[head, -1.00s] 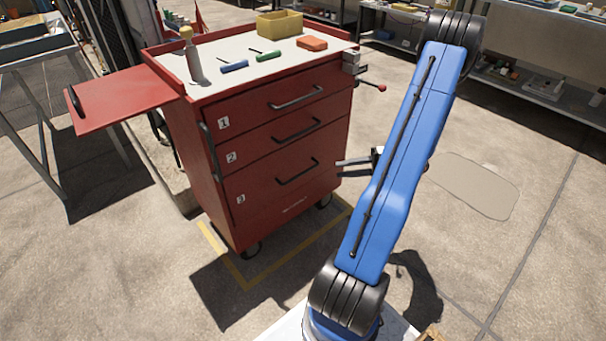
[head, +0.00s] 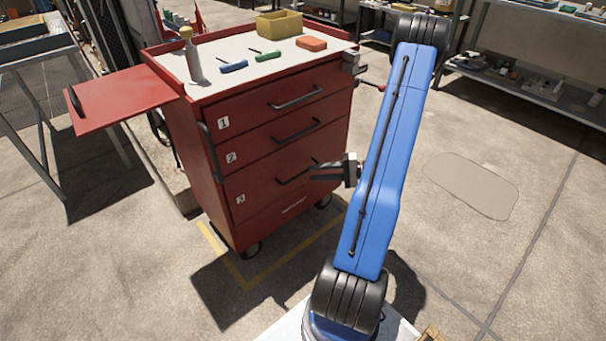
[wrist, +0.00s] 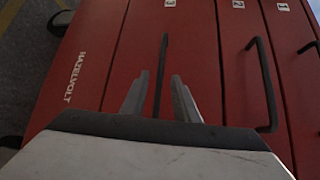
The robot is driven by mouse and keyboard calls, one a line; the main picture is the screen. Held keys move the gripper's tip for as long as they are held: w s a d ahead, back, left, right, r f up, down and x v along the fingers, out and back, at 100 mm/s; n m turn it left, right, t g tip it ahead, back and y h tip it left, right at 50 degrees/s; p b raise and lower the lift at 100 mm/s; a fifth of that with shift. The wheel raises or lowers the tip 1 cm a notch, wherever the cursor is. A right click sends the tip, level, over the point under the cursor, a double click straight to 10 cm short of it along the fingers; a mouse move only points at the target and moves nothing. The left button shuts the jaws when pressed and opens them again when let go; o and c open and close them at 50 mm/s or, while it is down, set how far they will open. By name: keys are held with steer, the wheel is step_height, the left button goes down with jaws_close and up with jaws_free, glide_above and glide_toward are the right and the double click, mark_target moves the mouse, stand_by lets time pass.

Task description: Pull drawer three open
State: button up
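Drawer three (head: 255,203) is the lowest drawer of the red cabinet, marked with a 3, and it is shut. Its dark bar handle (head: 290,177) is partly covered at the right end by my gripper (head: 318,172). In the wrist view, drawer three's handle (wrist: 163,65) runs between the two grey fingers of my gripper (wrist: 158,92). The fingers are open, with a gap on both sides of the handle. Whether the fingertips reach around the bar or stop short of it is hard to tell.
Drawer two (head: 265,148) and drawer one (head: 270,108) are shut above. Drawer two's handle (wrist: 265,85) stands beside my fingers in the wrist view. A red side shelf (head: 120,95) sticks out left. The floor in front of the cabinet is clear.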

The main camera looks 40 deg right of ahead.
mark_target(303, 173)
steer(key=shift+x, duration=2.9)
steer(key=shift+c, duration=0.7)
jaws_close()
